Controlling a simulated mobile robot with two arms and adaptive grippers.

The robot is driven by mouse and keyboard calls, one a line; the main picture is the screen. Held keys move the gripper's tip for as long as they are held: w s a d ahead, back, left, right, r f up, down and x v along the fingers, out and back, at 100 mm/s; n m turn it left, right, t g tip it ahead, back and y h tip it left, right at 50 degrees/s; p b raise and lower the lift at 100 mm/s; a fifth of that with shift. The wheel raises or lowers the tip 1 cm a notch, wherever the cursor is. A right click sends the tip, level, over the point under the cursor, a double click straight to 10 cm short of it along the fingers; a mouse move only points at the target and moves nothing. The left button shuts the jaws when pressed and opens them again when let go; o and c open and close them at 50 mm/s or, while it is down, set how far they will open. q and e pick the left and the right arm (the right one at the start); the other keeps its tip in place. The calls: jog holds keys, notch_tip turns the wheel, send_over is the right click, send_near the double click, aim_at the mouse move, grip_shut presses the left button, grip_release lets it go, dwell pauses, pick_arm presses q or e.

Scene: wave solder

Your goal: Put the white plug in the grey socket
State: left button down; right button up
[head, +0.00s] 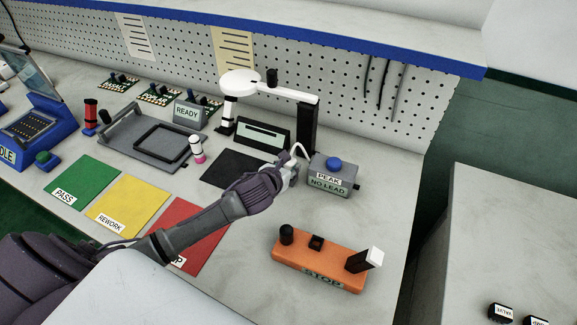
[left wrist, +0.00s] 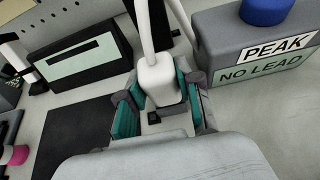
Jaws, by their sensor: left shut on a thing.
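The white plug (left wrist: 157,82) is a small white block with a pale cable rising from it in the left wrist view. My left gripper (head: 291,177) is shut on it, its teal-padded fingers on either side of the plug. In the head view the plug is mostly hidden by the gripper, and its white cable (head: 299,151) loops up above it. A small grey piece with a dark patch (left wrist: 154,117) shows just below the plug between the fingers. It may be the grey socket; I cannot tell whether the plug touches it. My right gripper is not in view.
A grey box (head: 333,176) labelled PEAK and NO LEAD, with a blue button, stands close right of the gripper. An orange STOP box (head: 318,262) lies nearer. Bench around it is clear.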

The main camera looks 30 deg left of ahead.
pick_arm(q)
jog(key=shift+f, duration=0.15)
jog(key=c, duration=0.8)
grip_release()
jog(key=shift+r, duration=0.2)
jog(key=v, duration=1.2)
